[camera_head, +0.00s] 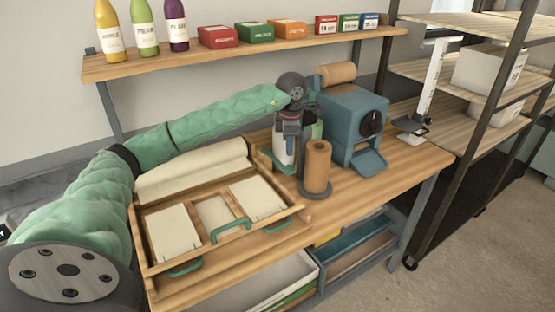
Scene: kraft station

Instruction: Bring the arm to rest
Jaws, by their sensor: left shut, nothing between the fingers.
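My left arm (215,115), in a green sleeve, comes in from the left and reaches across the workbench. Its dark wrist (290,88) bends down, and my left gripper (290,135) points downward above the back of the bench. The gripper is shut and empty. It is just behind and left of the brown paper roll on a stand (317,165) and left of the blue machine (352,118). A white and green item (282,150) shows close behind or below it; I cannot tell whether they touch. My right gripper is out of view.
A wooden tray (297,207) with paper stacks and green handles lies on the bench (385,172). A shelf (280,52) above holds bottles and small boxes. A dark-framed rack (455,150) stands right. The bench's front right is clear.

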